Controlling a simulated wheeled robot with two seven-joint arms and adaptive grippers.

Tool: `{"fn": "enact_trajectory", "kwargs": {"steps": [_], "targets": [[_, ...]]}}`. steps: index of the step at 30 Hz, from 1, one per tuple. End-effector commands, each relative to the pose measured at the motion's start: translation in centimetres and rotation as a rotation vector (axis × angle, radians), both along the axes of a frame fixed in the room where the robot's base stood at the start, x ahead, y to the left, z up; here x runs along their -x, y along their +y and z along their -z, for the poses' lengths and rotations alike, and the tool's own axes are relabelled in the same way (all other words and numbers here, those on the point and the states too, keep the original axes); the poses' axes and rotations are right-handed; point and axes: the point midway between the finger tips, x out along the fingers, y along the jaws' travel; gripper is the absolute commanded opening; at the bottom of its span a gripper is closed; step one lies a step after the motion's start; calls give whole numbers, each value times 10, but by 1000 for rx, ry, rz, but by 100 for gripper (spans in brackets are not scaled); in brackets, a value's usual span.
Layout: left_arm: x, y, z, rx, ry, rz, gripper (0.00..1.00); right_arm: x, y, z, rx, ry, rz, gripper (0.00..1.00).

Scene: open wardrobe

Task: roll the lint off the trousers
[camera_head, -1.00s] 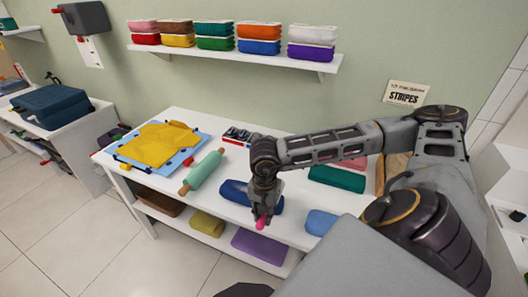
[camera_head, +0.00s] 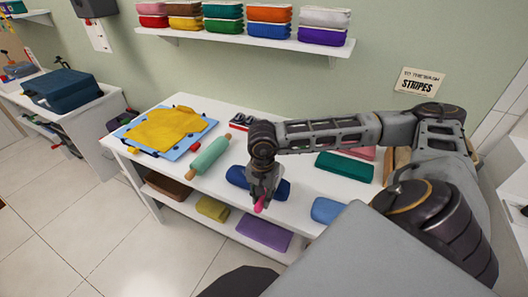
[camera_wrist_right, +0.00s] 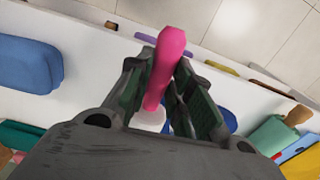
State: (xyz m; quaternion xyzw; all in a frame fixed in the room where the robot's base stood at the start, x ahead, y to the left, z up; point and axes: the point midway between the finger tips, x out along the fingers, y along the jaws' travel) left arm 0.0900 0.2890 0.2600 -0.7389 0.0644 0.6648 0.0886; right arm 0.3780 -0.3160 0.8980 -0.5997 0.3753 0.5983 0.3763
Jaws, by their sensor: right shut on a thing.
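Yellow cloth (camera_head: 165,128), which may be the trousers, lies spread on a blue board (camera_head: 198,137) at the left end of the white table. I cannot make out lint on it. A teal roller with wooden handles (camera_head: 209,157) lies to its right. My right gripper (camera_head: 260,203) is over the table's front edge, shut on a pink handle (camera_wrist_right: 170,52), which also shows in the head view (camera_head: 260,205). In the right wrist view a pale part shows below the handle between the fingers; the rest is hidden. My left gripper is not in view.
The white table (camera_head: 222,189) also holds a folded blue cloth (camera_head: 238,177), a green one (camera_head: 344,165) and a light blue one (camera_head: 325,209). Folded cloths lie on its lower shelf (camera_head: 195,213). A wall shelf (camera_head: 215,37) holds stacks of coloured cloths. A blue case (camera_head: 62,88) stands far left.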

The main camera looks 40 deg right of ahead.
Motion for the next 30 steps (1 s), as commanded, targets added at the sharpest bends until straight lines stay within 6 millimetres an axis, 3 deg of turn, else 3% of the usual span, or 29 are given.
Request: {"fn": "enact_trajectory", "kwargs": {"steps": [3, 30], "targets": [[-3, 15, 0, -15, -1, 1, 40, 0, 1, 1, -2, 1, -1, 0], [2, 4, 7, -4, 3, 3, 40, -22, 11, -2, 0, 0, -1, 0]]}}
